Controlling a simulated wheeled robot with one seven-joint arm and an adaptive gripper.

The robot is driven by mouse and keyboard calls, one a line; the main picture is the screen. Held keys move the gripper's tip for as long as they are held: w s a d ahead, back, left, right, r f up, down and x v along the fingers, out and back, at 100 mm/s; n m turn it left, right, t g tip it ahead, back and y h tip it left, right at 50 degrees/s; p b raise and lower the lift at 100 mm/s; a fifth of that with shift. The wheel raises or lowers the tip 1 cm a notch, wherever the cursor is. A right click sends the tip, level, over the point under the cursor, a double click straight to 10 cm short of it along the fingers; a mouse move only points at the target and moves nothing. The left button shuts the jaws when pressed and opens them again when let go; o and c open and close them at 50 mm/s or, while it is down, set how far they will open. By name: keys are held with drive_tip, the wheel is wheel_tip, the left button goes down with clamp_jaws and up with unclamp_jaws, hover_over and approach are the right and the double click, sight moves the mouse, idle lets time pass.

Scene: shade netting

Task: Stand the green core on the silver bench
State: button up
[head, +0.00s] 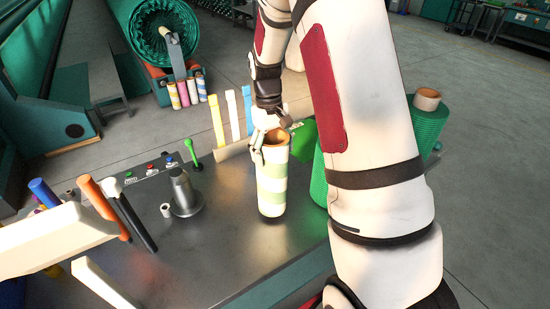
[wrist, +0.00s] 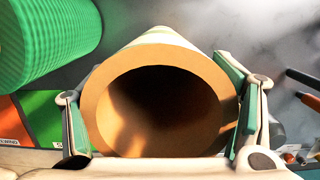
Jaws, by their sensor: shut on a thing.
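The green core (head: 272,178) is a hollow tube with pale green and cream bands and a brown inside. It is upright over the silver bench (head: 225,245), a dark shiny metal top. Its lower end is at or just above the bench; I cannot tell whether it touches. My gripper (head: 268,140) is shut on the core near its top rim. In the wrist view, the fingers of my gripper (wrist: 162,128) lie on both sides of the core's open end (wrist: 160,62).
Green netting rolls (head: 428,112) stand to the right, partly behind my arm. A metal cone (head: 182,192), a small pale ring (head: 166,210) and a control panel with a green lever (head: 190,152) are left of the core. Yellow, white and blue strips (head: 233,113) stand behind. The front bench is clear.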

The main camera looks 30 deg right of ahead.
drive_tip(key=shift+f, duration=1.55)
drive_tip(key=o, duration=2)
wheel_tip(320, 180, up, 12)
drive_tip(key=w+b, duration=0.1)
drive_tip(key=w, duration=0.1)
drive_tip(key=s+a+r+t, duration=0.1)
drive_tip(key=s+a+r, duration=0.35)
drive_tip(key=r, duration=0.25)
drive_tip(key=s+a+r+t, duration=0.2)
drive_tip(key=s+a+t, duration=0.1)
drive_tip(key=s, duration=0.7)
drive_tip(key=s+a+r+t, duration=0.2)
drive_tip(key=s+a, duration=0.4)
drive_tip(key=s, duration=0.4)
drive_tip(key=shift+a+r+t, duration=0.15)
drive_tip(key=shift+r+t, duration=0.25)
drive_tip(key=shift+r, duration=0.1)
